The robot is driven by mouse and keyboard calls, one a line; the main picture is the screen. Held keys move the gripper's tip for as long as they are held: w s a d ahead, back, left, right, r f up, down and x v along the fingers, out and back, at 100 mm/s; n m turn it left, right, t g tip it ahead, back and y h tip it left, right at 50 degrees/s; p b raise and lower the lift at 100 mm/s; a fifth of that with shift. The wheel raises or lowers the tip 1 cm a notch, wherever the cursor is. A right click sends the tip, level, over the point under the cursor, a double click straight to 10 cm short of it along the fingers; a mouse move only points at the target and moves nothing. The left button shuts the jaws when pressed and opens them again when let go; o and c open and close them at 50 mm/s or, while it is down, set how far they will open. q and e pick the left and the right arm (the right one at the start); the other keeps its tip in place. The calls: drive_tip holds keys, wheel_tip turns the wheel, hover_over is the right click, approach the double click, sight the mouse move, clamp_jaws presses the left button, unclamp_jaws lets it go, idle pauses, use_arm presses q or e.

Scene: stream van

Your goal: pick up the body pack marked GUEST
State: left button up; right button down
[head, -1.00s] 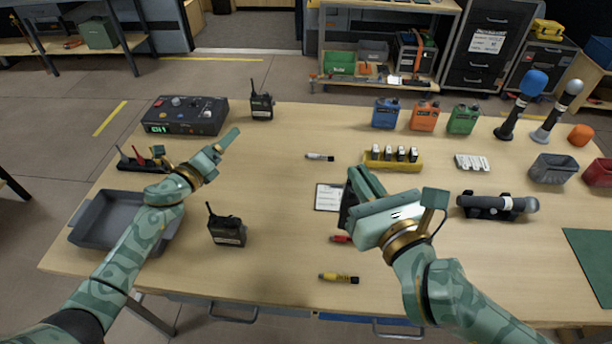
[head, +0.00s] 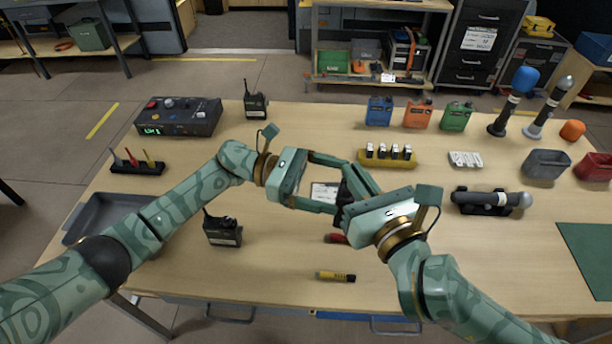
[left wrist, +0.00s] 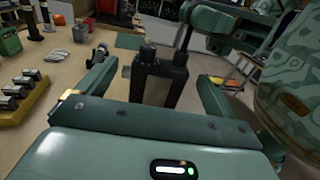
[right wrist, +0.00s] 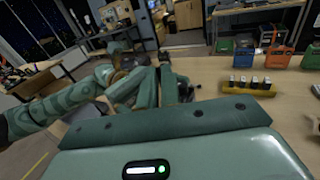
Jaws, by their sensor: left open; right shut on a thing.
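A black body pack (head: 342,194) is in my right gripper (head: 352,196), above the middle of the table; its label is not visible. My left gripper (head: 338,184) is open and faces it from the left. In the left wrist view the black pack (left wrist: 158,82) stands between the left fingers, with gaps on both sides. Two other black packs with antennas and pale labels stand on the table, one at the back (head: 256,104) and one at the front left (head: 222,230). I cannot read their labels. In the right wrist view the held pack is mostly hidden.
A white card (head: 324,192) and a red marker (head: 335,238) lie under the grippers, and a yellow marker (head: 335,276) in front. A yellow battery holder (head: 388,162) and a microphone in a cradle (head: 492,200) are to the right. A grey tray (head: 84,222) is partly behind my left arm.

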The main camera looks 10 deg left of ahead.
use_arm(q)
drive_tip(key=d, duration=0.6)
drive_tip(key=shift+s+d, duration=0.35)
drive_tip(key=shift+s, duration=0.05)
drive_tip(key=c, duration=0.9)
drive_tip(key=shift+c, duration=0.2)
use_arm(e)
drive_tip(key=c, duration=1.5)
unclamp_jaws()
